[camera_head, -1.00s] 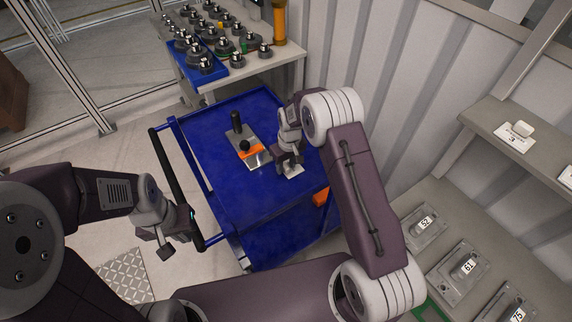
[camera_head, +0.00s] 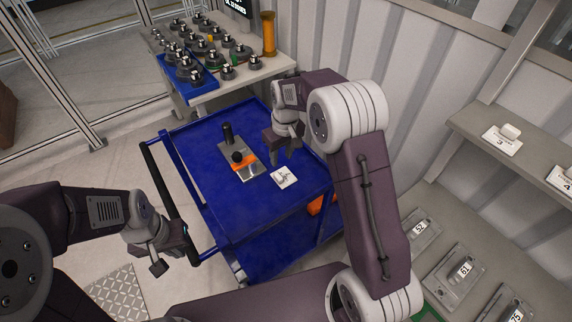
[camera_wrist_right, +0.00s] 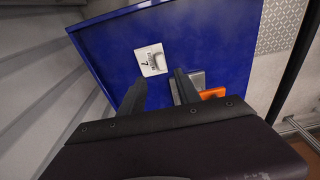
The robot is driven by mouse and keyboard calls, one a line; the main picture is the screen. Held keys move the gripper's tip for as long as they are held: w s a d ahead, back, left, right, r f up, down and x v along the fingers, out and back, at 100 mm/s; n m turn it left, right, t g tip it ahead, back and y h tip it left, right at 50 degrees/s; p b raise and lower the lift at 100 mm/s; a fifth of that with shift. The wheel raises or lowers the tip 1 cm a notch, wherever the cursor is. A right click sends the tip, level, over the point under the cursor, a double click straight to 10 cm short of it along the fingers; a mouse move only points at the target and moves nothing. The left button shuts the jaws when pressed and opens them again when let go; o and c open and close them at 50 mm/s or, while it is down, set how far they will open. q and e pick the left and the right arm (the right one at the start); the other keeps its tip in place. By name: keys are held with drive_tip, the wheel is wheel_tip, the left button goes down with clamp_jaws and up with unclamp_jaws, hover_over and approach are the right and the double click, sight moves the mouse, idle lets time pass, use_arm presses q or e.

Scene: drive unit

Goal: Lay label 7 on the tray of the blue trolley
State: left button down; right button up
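Label 7 (camera_head: 284,177) is a small white square plate with a raised white block. It lies flat on the blue tray of the trolley (camera_head: 238,206), near its right side. In the right wrist view label 7 (camera_wrist_right: 151,60) shows its number and lies on the blue tray (camera_wrist_right: 215,35). My right gripper (camera_head: 284,152) is above the tray, just behind the label and apart from it. Its two fingers (camera_wrist_right: 158,88) are spread with nothing between them. My left gripper (camera_head: 172,262) hangs left of the trolley beside its handle; its finger gap is unclear.
A metal plate with black knobs and an orange part (camera_head: 240,160) lies on the tray left of the label. A bench with several dark fixtures (camera_head: 205,50) stands behind. A shelf with label 3 (camera_head: 503,140) and numbered metal blocks (camera_head: 462,270) are at right.

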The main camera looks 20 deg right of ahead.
drive_tip(key=s+d+m, duration=0.2)
drive_tip(key=s, duration=0.9)
drive_tip(key=s+d+f+m, duration=0.1)
drive_tip(key=s+m, duration=0.1)
drive_tip(key=s, duration=0.9)
drive_tip(key=shift+d, duration=0.4)
